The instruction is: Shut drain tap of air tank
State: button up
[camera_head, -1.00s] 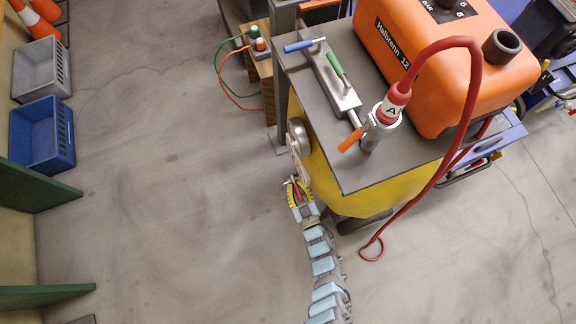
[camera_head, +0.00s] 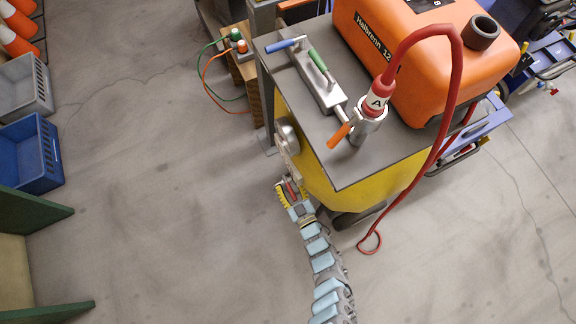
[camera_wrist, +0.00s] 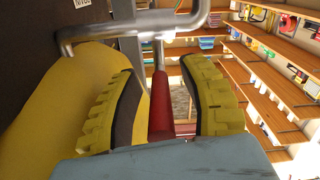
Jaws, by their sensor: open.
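The yellow air tank (camera_head: 325,178) sits under a grey top plate at centre; it also fills the left of the wrist view (camera_wrist: 45,110). In the wrist view a bent silver pipe (camera_wrist: 135,27) runs beside it, and a tap lever with a red grip (camera_wrist: 160,108) on a thin metal rod lies near it. My gripper (camera_wrist: 160,70), with yellow ribbed fingers, is open around the red grip, one finger on each side, with gaps showing. In the head view my gripper (camera_head: 290,186) is low at the tank's left side; the tap's join is too small to tell there.
On the top plate (camera_head: 345,180) are a valve block (camera_head: 318,82) with blue and green levers, an orange lever (camera_head: 339,135) and an orange machine (camera_head: 430,65). A red hose (camera_head: 440,150) loops down at right.

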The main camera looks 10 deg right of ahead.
jog(key=v, duration=1.2)
